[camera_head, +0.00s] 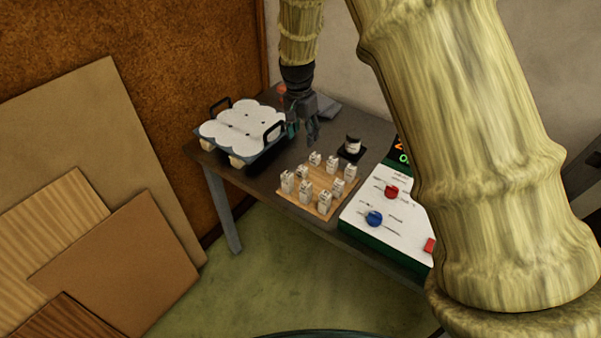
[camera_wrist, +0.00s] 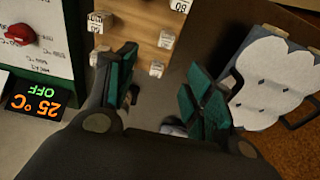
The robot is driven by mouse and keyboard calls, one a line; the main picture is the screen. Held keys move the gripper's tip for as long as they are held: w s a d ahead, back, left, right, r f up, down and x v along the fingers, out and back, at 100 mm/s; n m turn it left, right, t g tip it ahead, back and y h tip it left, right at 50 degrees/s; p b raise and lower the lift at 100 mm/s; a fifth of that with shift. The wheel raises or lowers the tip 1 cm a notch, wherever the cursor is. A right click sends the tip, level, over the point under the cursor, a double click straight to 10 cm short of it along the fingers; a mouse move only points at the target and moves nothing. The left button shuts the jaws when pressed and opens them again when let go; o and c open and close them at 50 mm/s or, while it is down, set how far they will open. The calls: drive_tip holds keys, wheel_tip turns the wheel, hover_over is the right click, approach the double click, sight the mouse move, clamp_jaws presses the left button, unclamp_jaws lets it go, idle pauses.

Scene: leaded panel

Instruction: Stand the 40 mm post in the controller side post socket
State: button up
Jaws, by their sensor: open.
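Several small white labelled posts stand upright on a wooden board (camera_head: 287,197) in the middle of the table. In the wrist view some stand on the board (camera_wrist: 136,60); one post (camera_wrist: 180,6) at the top edge reads 60. The other labels are too small to read surely, so I cannot tell which is the 40 mm post. My gripper (camera_head: 303,130) is open and empty above the far part of the table, between the blue tray and the board. Its spread green-padded fingers (camera_wrist: 162,92) have nothing between them. I cannot make out the controller side post socket.
A blue tray (camera_head: 266,151) with a white scalloped top and black handles stands left. A jar (camera_head: 352,145) is behind the board. The controller (camera_head: 366,236), with red and blue knobs, is at right; its display (camera_wrist: 38,102) reads 25 °C OFF. My arm hides its right part.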

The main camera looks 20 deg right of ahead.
wheel_tip(320, 180, down, 5)
drive_tip(key=w+b, duration=0.1)
drive_tip(key=b, duration=0.3)
hover_over(302, 168)
drive_tip(key=shift+s+a+f+p, duration=0.1)
drive_tip(key=shift+s+f+p, duration=0.05)
drive_tip(key=shift+f, duration=1.45)
drive_tip(key=shift+s+a+f+p, duration=0.1)
drive_tip(key=shift+s+f+p, duration=0.05)
drive_tip(key=shift+f, duration=1.4)
drive_tip(key=shift+f+p, duration=0.75)
drive_tip(key=shift+f, duration=0.2)
drive_tip(key=shift+w+d+f+p, duration=0.1)
drive_tip(key=shift+f+p, duration=0.25)
drive_tip(key=shift+f, duration=0.55)
drive_tip(key=shift+w+d+f+p, duration=0.1)
drive_tip(key=shift+f+p, duration=0.25)
drive_tip(key=shift+f, duration=0.55)
drive_tip(key=c, duration=1.1)
